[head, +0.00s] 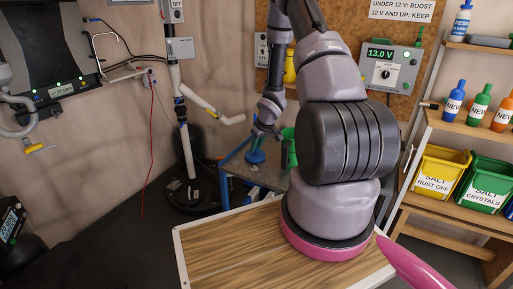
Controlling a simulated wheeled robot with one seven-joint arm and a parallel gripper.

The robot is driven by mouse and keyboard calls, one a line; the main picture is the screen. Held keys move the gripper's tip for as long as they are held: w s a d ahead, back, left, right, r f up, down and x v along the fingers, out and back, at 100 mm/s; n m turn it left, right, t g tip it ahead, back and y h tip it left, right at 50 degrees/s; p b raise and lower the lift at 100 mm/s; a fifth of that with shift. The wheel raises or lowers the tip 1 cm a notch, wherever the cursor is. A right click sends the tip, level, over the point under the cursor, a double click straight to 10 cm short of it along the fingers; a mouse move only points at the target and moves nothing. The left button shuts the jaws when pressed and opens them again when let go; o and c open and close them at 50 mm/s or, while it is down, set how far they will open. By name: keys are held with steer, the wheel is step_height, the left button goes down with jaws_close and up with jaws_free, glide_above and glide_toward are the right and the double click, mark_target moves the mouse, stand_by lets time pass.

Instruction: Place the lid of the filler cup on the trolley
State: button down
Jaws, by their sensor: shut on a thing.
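My gripper (256,140) is small and far off in the head view, at the end of my arm, pointing down over the blue-framed trolley (234,169). It is shut on a small blue piece (256,156), which looks like the lid of the filler cup. The blue piece is at or just above the trolley's grey top; I cannot tell whether it touches. A green cup-like thing (290,146) is just to its right, partly hidden by my arm. I cannot tell if it is the filler cup.
A wooden-topped surface (225,245) is in front. A pipe stand (185,150) with a black base is left of the trolley. A meter box (390,70) hangs on the wall.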

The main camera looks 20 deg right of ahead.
steer(key=shift+f, duration=0.15)
steer(key=c, duration=0.7)
jaws_free()
steer(key=s+r+m+t+h, duration=0.15)
steer(key=s+r, duration=0.35)
steer(key=r, duration=1.1)
steer(key=s+r+m+g+h, duration=0.15)
steer(key=s+r, duration=0.35)
steer(key=r, duration=1.1)
steer(key=s+a+r+m+t+y, duration=0.1)
steer(key=s+a+r+m+y, duration=0.1)
steer(key=s+a+r, duration=0.4)
steer(key=s+a+r+m+t+y, duration=0.1)
steer(key=s+a+r, duration=0.5)
steer(key=s, duration=0.6)
step_height(320, 180, up, 3)
steer(key=shift+s+f+m+t+y, duration=0.15)
steer(key=shift+s+m+t+y, duration=0.1)
steer(key=shift+m+t+y, duration=0.35)
